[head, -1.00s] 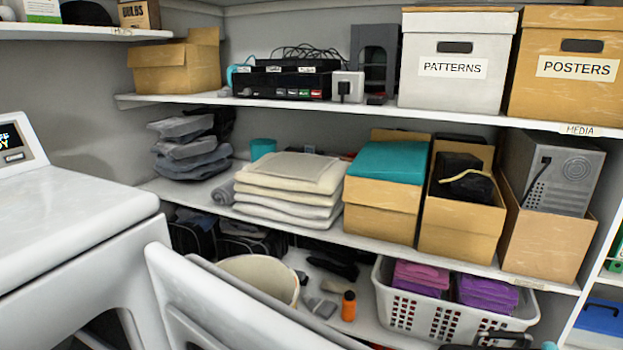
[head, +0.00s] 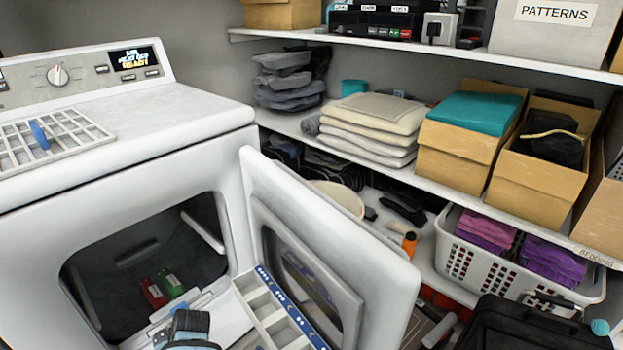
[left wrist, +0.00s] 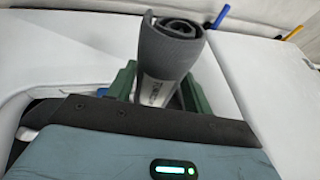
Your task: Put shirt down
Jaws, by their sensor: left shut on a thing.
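My left gripper (left wrist: 155,88) has green fingers and is shut on a rolled dark grey thing (left wrist: 172,48) in the left wrist view. The roll stands up from the fingers and has a pale lettered band. I cannot tell for sure that it is the shirt. Pale surfaces lie behind it. In the head view, a blue-grey part, probably my left arm, shows at the bottom left before the dryer opening; the fingers and roll are not clear there. My right gripper is not in view. Folded grey clothes (head: 287,80) lie stacked on the middle shelf.
The white dryer (head: 120,235) stands left, its door (head: 330,215) swung open toward the shelves. Pale folded cloths (head: 375,125) and boxes fill the middle shelf (head: 285,122). A white basket (head: 470,262) holds pink and purple cloths. A black case-like thing (head: 530,325) stands bottom right.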

